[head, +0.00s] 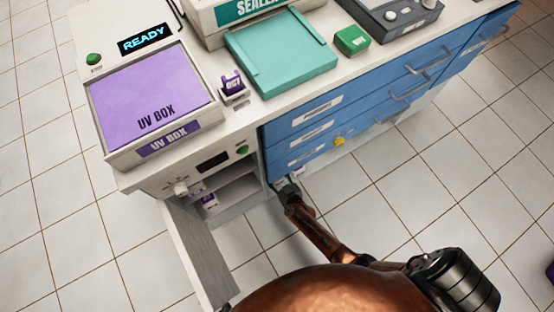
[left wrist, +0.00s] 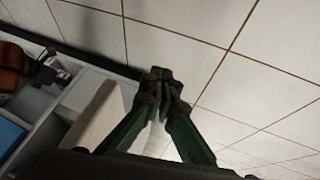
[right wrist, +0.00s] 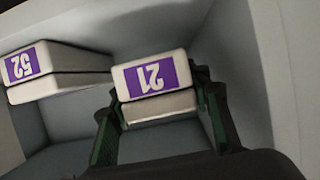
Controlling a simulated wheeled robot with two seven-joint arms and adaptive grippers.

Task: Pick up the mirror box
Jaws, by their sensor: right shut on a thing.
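White boxes with purple number labels stand in a pale compartment in the right wrist view. My right gripper (right wrist: 157,90) is shut on the box labelled 21 (right wrist: 152,75), one finger at each side. A second box, labelled 52 (right wrist: 58,70), stands to its left, apart from the fingers. No label reads "mirror", so I cannot tell by name which is the mirror box. My left gripper (left wrist: 160,77) has its fingertips together, empty, above the tiled floor. In the head view, one arm of mine reaches down to the blue cabinet's lower left, its fingers largely hidden.
The UV box (head: 150,95) stands on the counter. Below it, an open door (head: 197,255) sticks out beside shelves holding a small purple-labelled box (head: 209,201). Blue drawers (head: 370,95) line the front. A teal tray (head: 280,55) is on top.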

